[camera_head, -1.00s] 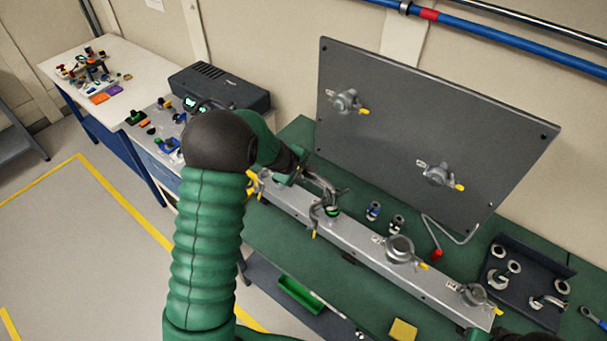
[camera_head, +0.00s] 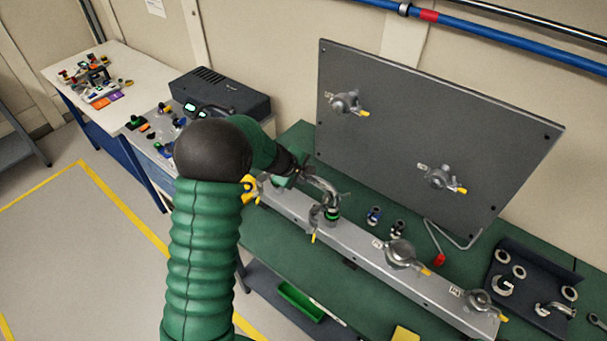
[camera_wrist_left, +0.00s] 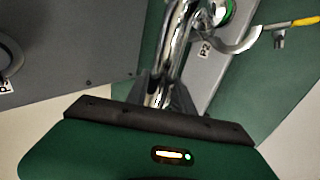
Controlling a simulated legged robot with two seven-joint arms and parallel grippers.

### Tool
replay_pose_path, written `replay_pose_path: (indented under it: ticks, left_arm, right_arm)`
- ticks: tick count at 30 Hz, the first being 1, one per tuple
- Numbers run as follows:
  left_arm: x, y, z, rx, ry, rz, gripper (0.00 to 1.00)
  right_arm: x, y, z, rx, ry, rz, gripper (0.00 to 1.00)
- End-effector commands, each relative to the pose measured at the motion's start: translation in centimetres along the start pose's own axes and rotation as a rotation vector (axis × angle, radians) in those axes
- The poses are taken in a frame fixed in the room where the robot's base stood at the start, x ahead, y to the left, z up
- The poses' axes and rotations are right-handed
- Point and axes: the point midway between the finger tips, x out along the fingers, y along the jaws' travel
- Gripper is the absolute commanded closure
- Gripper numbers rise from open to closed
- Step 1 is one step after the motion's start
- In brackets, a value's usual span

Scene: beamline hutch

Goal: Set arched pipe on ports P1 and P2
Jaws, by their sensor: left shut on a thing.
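My left gripper (camera_head: 304,174) is shut on the arched pipe (camera_head: 325,184), a shiny bent metal tube. The pipe also shows in the left wrist view (camera_wrist_left: 178,55), running up from between the fingers (camera_wrist_left: 160,97). Its near end, with a green ring (camera_head: 332,214), is at port P2 on the silver rail; whether it is fully seated I cannot tell. In the wrist view, a curved clamp arm (camera_wrist_left: 240,42) with a yellow handle swings out beside the P2 label (camera_wrist_left: 204,48). Port P1 and the pipe's other end are mostly hidden behind my arm; a yellow handle (camera_head: 249,189) shows there. My right gripper is out of view.
Two more clamped ports (camera_head: 400,253) (camera_head: 477,300) sit further right on the rail (camera_head: 365,243). A grey upright panel (camera_head: 430,120) stands behind. Small blue and black fittings (camera_head: 374,215) and a red-tipped bent rod (camera_head: 439,259) lie close by. A dark tray (camera_head: 527,270) holds rings and fittings.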

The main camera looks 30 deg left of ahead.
Motion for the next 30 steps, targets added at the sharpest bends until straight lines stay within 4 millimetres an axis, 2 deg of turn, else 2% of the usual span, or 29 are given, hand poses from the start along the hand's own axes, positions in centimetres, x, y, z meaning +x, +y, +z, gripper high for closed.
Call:
replay_pose_path:
  ticks: [15,30]
  left_arm:
    - [-0.4,-0.6,0.6,0.004,0.004,0.004,1.0]
    - [-0.4,-0.6,0.7,0.004,0.005,0.003,1.0]
  right_arm:
    - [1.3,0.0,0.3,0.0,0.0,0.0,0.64]
    - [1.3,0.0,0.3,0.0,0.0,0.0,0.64]
